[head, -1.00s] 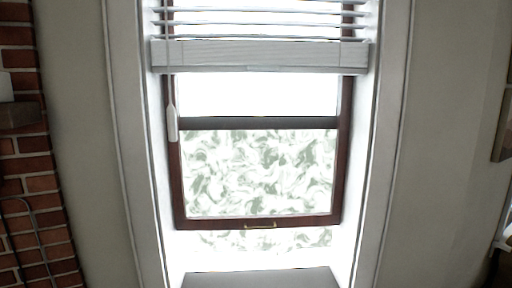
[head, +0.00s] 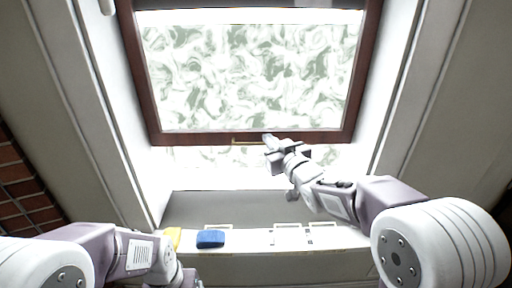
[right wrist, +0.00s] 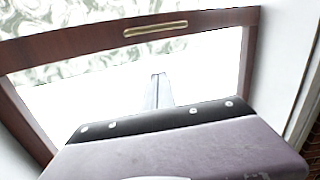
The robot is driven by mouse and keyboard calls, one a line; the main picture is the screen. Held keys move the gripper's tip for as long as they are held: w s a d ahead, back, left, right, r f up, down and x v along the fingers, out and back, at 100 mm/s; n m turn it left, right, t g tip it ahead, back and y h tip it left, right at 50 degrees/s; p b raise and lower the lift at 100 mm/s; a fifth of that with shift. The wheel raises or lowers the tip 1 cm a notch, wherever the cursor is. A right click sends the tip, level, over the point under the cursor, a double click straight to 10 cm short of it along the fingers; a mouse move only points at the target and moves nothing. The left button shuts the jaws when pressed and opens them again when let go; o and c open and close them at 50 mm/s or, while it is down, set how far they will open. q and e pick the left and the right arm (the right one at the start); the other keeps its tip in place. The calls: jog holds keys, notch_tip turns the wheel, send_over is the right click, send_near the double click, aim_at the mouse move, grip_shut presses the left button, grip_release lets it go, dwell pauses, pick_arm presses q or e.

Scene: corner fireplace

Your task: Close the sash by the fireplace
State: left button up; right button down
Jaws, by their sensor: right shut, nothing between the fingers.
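The sash is a dark brown wooden frame (head: 190,139) with patterned glass, raised above the sill so that a bright gap shows under its bottom rail. A brass handle (head: 248,142) sits on that rail; it also shows in the right wrist view (right wrist: 156,29). My right gripper (head: 268,139) is shut and empty, its tip by the bottom rail just right of the handle in the head view. In the right wrist view its fingers (right wrist: 158,80) show against the bright gap below the rail; contact cannot be told. My left arm is at lower left, its fingertips not visible.
The grey sill (head: 240,207) lies below the gap. A blue block (head: 210,239) and a yellow thing (head: 173,238) are on the pale ledge in front. White window casing (head: 80,100) stands at both sides. Brick (head: 22,170) is at far left.

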pick_arm(q)
jog(key=shift+s+a+f, duration=0.1)
jog(key=shift+s+f, duration=0.05)
jog(key=shift+s, duration=0.6)
pick_arm(e)
jog(key=w+a+f, duration=0.4)
jog(key=w+f, duration=0.1)
jog(key=w, duration=0.3)
jog(key=shift+a+f, duration=0.3)
jog(key=shift+a, duration=0.05)
